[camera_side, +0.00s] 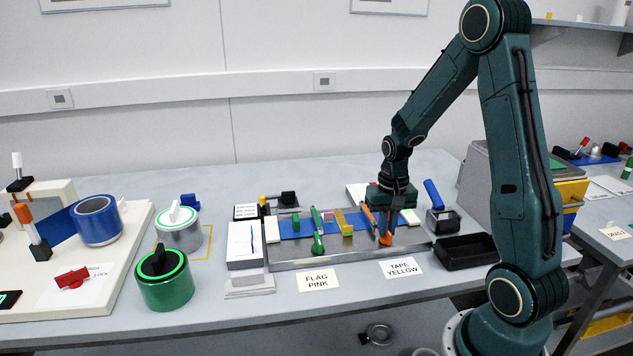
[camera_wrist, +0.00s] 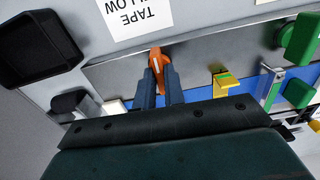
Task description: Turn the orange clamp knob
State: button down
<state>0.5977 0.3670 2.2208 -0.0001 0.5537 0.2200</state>
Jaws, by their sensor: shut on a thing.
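My gripper (camera_side: 388,222) points down over the right part of the metal tray. It is shut on the orange clamp knob (camera_side: 386,240), which shows low between the fingers in the side view. In the wrist view the two fingers (camera_wrist: 158,75) close on the orange knob (camera_wrist: 155,58), and its tip sticks out past them. The fingers hide part of the knob. The clamp stands at the edge of the blue strip (camera_wrist: 200,105) on the tray (camera_wrist: 115,72).
A black bin (camera_side: 465,250) lies to the right. Labels (camera_side: 400,268) lie in front of the tray. Green (camera_side: 165,285) and white cylinders stand farther left.

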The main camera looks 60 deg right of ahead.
jog(key=shift+n, duration=0.3)
jog(key=c, duration=1.5)
grip_release()
notch_tip(320, 180, up, 14)
jog(key=shift+f, duration=0.1)
